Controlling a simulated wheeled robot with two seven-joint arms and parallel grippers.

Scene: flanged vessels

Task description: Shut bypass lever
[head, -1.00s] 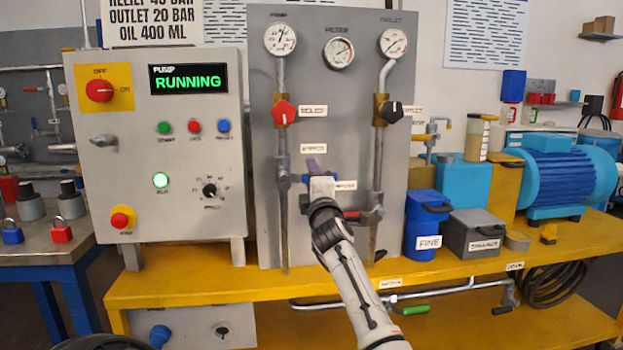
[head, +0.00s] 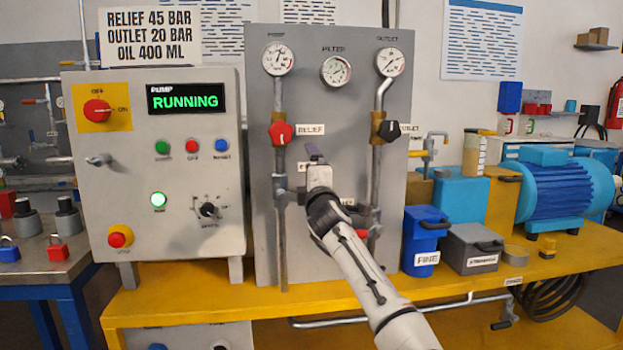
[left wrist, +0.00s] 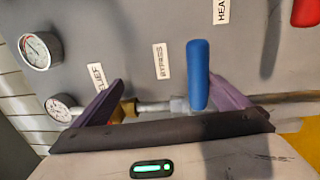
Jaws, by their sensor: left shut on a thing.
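The blue bypass lever (left wrist: 198,75) shows in the left wrist view, in front of the grey panel beside a label reading BYPASS (left wrist: 161,63). It lies parallel to the label text and crosswise to the pipe (left wrist: 152,107). My left gripper (left wrist: 168,102) has its purple fingers on either side of the lever, which sits nearer the right finger, and is shut on it. In the head view my left gripper (head: 314,155) is at the panel below the red relief knob (head: 281,133) and hides the lever. My right gripper is in neither view.
The control box (head: 160,170) at the left reads RUNNING. A red handle (head: 361,233) is right of my gripper, near the outlet pipe (head: 375,175) with its black knob (head: 389,130). Blue and grey canisters (head: 425,240) stand right of the panel on the yellow bench (head: 270,298).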

